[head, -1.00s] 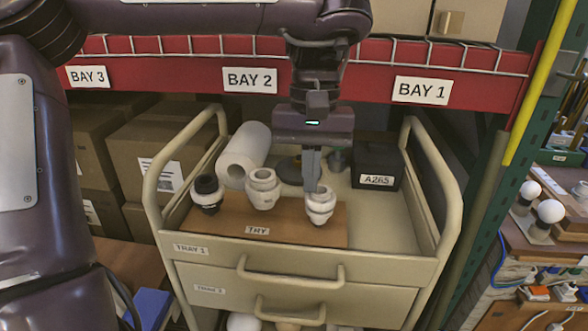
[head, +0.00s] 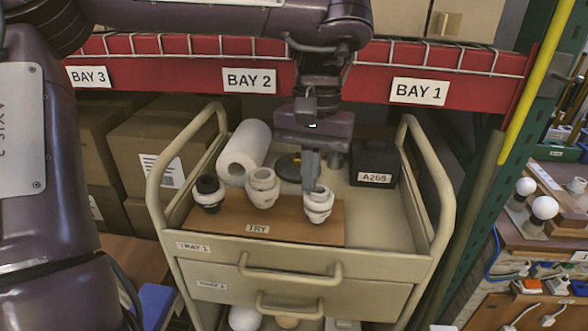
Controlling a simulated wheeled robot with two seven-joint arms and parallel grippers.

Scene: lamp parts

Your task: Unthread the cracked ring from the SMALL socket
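Three lamp sockets stand on a brown board marked TRY (head: 290,228) on top of the cart. I cannot tell which ring is cracked. My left gripper (head: 311,184) points down at the right socket, with its fingertips at the socket's top. The fingers overlap in this view, so their gap and grip are hidden. My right gripper is out of view.
The cart's raised handles (head: 440,190) flank the tray. A red shelf beam (head: 200,75) crosses behind.

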